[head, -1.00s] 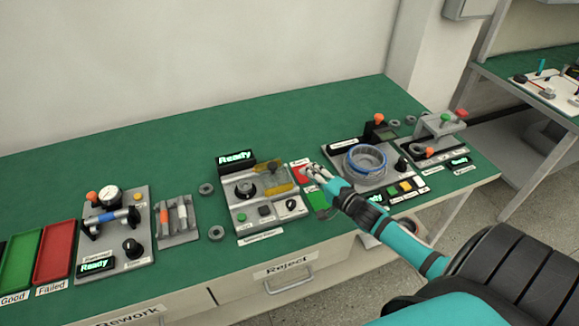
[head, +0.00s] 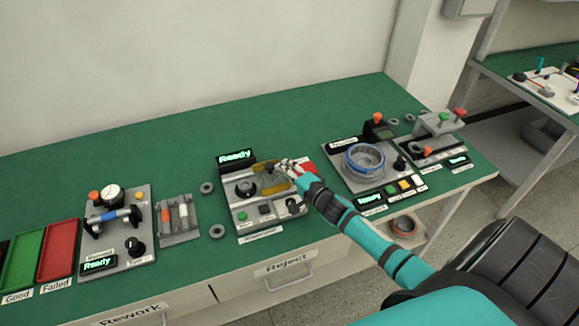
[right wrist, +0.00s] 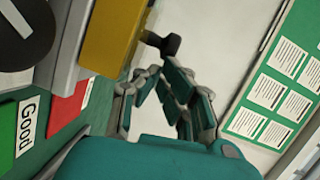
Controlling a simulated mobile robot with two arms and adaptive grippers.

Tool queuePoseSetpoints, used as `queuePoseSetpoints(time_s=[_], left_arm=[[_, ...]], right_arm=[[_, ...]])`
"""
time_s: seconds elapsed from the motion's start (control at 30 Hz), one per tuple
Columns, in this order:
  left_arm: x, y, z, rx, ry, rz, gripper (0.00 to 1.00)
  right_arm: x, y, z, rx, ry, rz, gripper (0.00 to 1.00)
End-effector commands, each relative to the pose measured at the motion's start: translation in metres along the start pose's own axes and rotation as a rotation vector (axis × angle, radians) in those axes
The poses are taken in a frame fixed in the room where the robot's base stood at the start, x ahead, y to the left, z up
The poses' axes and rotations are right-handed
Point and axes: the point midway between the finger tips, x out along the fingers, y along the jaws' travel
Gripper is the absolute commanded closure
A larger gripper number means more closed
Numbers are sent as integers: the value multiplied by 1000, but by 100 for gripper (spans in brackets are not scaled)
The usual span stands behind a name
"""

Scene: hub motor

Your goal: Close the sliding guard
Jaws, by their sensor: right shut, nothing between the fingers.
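The sliding guard (head: 270,187) is a yellow, see-through cover on the grey station in the middle of the bench. It lies to the right of a dark round part (head: 245,189). In the right wrist view the guard's yellow edge (right wrist: 112,38) is close by, with a short black handle (right wrist: 163,43) sticking out. My right gripper (head: 284,164) is at the guard's right back end. Its fingertips (right wrist: 160,74) are together and empty, close to the handle; I cannot tell whether they touch it. My left gripper is out of view.
A green "Ready" display (head: 235,158) stands behind the station. Buttons and a knob line its front (head: 265,209). A station with a blue-ringed bowl (head: 365,161) stands to the right. The bench's back strip (head: 200,140) is clear.

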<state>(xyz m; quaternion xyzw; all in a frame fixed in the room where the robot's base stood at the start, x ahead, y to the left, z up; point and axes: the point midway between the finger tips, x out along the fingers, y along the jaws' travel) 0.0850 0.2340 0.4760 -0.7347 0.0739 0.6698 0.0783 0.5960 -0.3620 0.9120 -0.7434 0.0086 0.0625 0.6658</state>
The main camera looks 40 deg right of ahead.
Motion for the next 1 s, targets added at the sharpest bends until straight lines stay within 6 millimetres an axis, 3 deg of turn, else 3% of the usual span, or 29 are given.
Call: queuePoseSetpoints(time_s=[0.2,0.37,1.0], left_arm=[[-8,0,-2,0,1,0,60],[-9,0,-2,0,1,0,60],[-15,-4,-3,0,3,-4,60]], right_arm=[[17,-9,54,9,-3,-3,100],[24,-12,76,5,-2,-2,100],[24,-17,80,2,-4,-1,100]])
